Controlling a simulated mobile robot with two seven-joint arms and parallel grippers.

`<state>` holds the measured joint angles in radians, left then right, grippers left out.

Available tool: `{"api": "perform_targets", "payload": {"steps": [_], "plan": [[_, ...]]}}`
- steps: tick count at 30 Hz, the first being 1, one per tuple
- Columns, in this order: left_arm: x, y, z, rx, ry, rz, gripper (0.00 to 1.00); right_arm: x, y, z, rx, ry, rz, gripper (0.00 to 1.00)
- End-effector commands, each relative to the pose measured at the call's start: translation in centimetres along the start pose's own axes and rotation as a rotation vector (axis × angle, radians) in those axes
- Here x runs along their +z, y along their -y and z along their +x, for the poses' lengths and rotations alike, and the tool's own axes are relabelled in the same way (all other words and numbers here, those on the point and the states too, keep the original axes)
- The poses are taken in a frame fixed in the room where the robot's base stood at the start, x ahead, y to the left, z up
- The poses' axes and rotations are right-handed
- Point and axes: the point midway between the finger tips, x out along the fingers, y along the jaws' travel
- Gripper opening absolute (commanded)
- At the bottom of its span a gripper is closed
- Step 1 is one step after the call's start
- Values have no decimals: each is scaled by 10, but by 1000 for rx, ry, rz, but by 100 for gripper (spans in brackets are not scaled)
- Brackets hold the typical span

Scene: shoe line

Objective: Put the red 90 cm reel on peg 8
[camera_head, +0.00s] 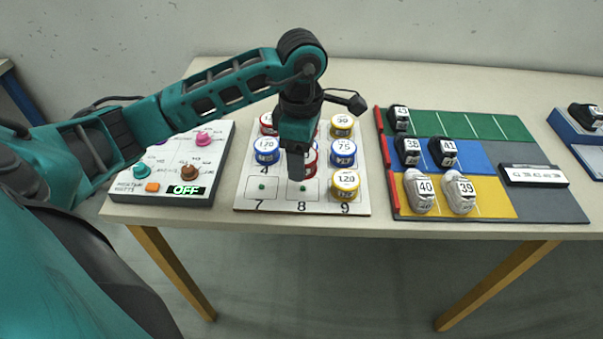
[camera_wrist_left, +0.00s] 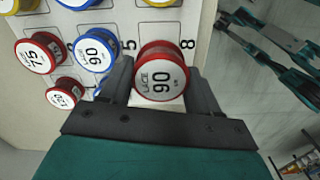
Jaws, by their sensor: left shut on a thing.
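The red reel, marked LACE 90 (camera_wrist_left: 160,78), is between the fingers of my left gripper (camera_wrist_left: 160,92) in the left wrist view. In the head view my left gripper (camera_head: 296,172) points down over the middle column of the white peg board (camera_head: 282,207). The red reel (camera_head: 311,164) shows partly behind the finger there. Peg 8 (camera_head: 303,188) is bare, just in front of the gripper, above the printed 8. I cannot tell whether the reel touches the board. My right gripper is not in view.
Blue reels (camera_head: 265,152) (camera_head: 342,153) stand left and right of the gripper. A yellow 120 reel (camera_head: 345,181) is on peg 9. Peg 7 (camera_head: 262,187) is bare. A control box (camera_head: 150,170) is at left, and a coloured shoe mat (camera_head: 500,203) at right.

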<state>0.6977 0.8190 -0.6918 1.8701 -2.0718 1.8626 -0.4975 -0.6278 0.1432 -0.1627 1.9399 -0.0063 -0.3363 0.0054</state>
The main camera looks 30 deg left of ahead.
Motion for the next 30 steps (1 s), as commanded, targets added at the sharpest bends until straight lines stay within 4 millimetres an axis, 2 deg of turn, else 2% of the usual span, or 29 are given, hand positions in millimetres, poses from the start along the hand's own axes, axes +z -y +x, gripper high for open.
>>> {"api": "perform_targets", "payload": {"steps": [5,13,21,30], "plan": [[0,0,12,-2,1,1,32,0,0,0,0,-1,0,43],[0,0,49,-2,0,1,32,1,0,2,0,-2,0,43],[0,0,50,1,1,1,32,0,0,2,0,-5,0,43],[0,0,60,1,1,2,32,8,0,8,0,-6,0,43]]}}
